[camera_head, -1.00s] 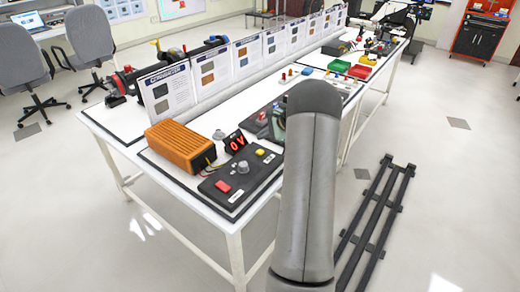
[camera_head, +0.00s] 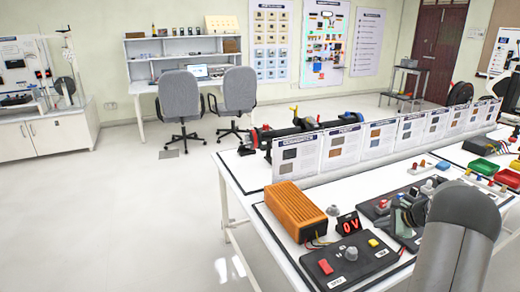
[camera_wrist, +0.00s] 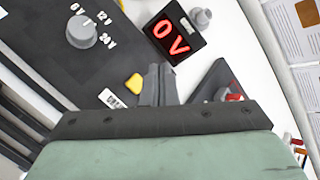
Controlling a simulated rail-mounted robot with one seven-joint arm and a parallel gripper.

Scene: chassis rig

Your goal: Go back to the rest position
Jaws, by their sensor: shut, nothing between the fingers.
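My gripper (camera_wrist: 158,84) shows in the wrist view, its narrow fingers together and empty, above the bench beside a yellow button (camera_wrist: 135,83). In the head view my grey arm link (camera_head: 455,245) stands at the lower right, over the bench's near edge. The black control panel (camera_head: 347,268) carries a red switch, a grey knob (camera_wrist: 82,32) and the yellow button. The small display (camera_head: 348,224) reads "0V" in red. An orange power box (camera_head: 294,210) sits behind the panel.
The white bench (camera_head: 235,180) runs back to the right with a row of upright cards (camera_head: 345,143). Red (camera_head: 483,167) and green trays lie at the right. Two grey chairs (camera_head: 180,100) stand at a far desk. The floor at the left is clear.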

